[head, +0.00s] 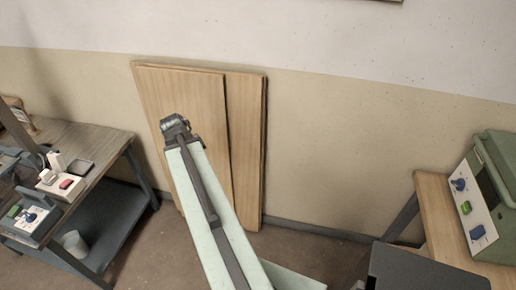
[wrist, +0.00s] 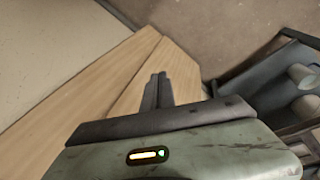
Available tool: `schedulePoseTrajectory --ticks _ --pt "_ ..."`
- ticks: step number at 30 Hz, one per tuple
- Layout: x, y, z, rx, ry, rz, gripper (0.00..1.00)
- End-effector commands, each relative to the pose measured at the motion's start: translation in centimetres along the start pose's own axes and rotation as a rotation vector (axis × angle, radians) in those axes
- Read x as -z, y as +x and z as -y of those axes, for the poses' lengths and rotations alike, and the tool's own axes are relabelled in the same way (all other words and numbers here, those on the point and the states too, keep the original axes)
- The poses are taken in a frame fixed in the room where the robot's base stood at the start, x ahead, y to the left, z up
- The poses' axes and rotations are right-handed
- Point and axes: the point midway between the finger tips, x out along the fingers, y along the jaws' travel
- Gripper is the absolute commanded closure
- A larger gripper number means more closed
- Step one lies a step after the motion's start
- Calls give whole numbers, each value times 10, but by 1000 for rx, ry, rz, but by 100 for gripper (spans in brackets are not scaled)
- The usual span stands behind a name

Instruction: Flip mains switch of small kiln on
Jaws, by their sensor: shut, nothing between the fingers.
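A green box-shaped unit (head: 497,180), perhaps the small kiln, stands on a wooden-topped table at the right of the head view. Its pale front panel (head: 474,212) carries a blue knob (head: 459,184), a green switch (head: 466,207) and a blue control (head: 477,232). I cannot tell which control is the mains switch, or its position. My gripper (wrist: 157,80) is shut and empty in the wrist view, pointing towards leaning boards. It is well to the left of the green unit and touches none of its controls.
Wooden boards (head: 180,95) lean on the wall. At left, a workbench (head: 95,140) holds a white box with a red switch (head: 66,184) and a grey box with a blue knob (head: 30,217). A dark panel (head: 420,270) stands before the right table (head: 435,200). Floor between is partly clear.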

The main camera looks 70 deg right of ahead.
Motion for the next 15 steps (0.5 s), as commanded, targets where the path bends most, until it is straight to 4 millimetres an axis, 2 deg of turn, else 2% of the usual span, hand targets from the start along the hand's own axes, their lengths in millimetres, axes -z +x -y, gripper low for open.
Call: schedulePoseTrajectory --ticks 1,2,3,4,5,6,9,10,12,15 --pt "7 -12 60 40 -71 -6 100" --pt "8 -19 94 64 -108 -8 100" --pt "6 -29 138 95 -158 -6 100" --pt "3 -37 171 119 -195 -5 100" --pt "-2 -44 201 139 -232 0 100" --pt "-12 -54 240 166 -277 5 100" --pt "-40 -76 316 216 -378 23 100" --pt "-49 -81 334 228 -403 29 100" --pt "-66 -91 366 248 -448 40 100" --pt "-83 -99 392 264 -488 51 100"
